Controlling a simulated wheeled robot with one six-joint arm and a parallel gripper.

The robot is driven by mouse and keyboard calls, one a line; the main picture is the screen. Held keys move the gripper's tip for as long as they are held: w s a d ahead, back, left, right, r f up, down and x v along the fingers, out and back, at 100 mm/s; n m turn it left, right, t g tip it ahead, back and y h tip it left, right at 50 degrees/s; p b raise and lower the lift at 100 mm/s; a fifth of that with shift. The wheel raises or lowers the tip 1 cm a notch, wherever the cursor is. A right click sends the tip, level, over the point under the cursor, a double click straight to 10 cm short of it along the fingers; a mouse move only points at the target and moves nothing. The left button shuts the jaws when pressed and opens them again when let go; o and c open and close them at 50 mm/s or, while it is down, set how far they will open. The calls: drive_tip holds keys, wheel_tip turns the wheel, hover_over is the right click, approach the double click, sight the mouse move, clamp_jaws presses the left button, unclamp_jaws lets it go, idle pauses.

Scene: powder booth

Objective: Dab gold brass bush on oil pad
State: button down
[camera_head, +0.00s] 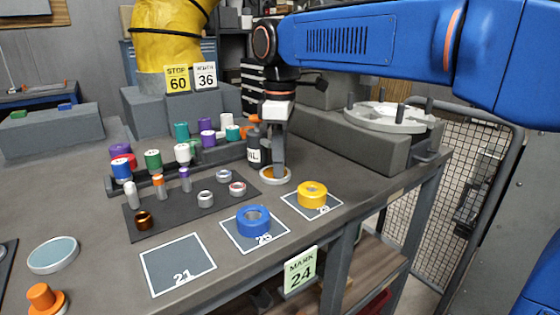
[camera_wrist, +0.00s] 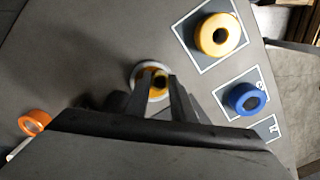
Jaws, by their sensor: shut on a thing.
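The oil pad (camera_head: 263,179) is a small round dish with a pale rim and an amber inside, on the bench top near its right part. It also shows in the wrist view (camera_wrist: 136,80). My gripper (camera_head: 275,168) points down over the dish, its fingertips at the dish. In the wrist view my gripper (camera_wrist: 160,82) is shut on the gold brass bush (camera_wrist: 160,91), a small gold ring with a dark hole. The bush lies over the dish there; I cannot tell whether it touches the pad. The fingers mostly hide it in the head view.
A yellow ring (camera_head: 312,188) and a blue ring (camera_head: 250,223) sit on marked squares in front; square 21 (camera_head: 178,262) is empty. A dark mat (camera_head: 172,222) holds several small parts, including a copper-brown bush (camera_head: 143,218). A black bottle (camera_head: 253,142) stands close behind my gripper.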

wheel_tip(320, 180, up, 7)
idle(0.9)
idle(0.4)
